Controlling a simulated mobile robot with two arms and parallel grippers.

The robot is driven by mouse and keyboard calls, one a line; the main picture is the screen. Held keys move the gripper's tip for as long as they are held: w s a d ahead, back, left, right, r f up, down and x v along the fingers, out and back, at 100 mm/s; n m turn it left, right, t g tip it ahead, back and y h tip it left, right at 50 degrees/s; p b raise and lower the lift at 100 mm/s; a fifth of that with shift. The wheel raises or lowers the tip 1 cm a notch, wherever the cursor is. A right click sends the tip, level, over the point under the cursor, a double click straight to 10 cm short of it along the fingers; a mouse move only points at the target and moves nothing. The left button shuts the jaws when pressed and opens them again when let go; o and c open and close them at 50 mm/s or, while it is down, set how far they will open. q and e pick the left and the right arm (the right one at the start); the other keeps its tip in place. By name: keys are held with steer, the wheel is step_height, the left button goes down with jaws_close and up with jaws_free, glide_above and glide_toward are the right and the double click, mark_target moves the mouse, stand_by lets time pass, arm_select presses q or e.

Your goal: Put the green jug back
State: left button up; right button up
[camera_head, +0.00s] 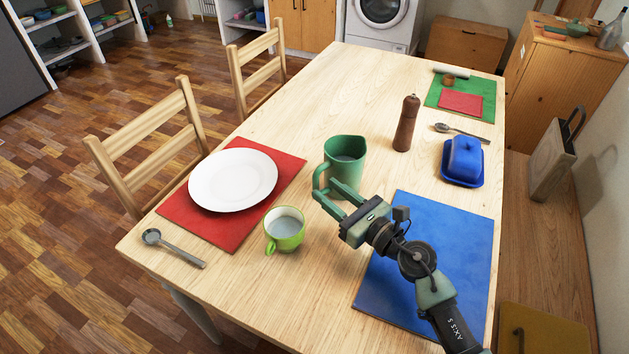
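The green jug (350,174) stands upright on the wooden table, near its middle. Its handle faces left and toward the front. My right gripper (330,196) reaches in from the lower right, low at the front of the jug. Its two greenish fingers are spread apart, with the tips close to the lower part of the handle. I cannot tell whether they touch the jug. The fingers cover part of the jug's lower front. My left gripper is not in view.
A lime-green cup (284,232) stands just left of my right gripper. A white plate (233,179) lies on a red mat (212,234). A blue mat (457,240) lies under my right arm. A pepper mill (406,124) and blue butter dish (464,162) stand behind it.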

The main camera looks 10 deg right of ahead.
steer(key=shift+v, duration=2.25)
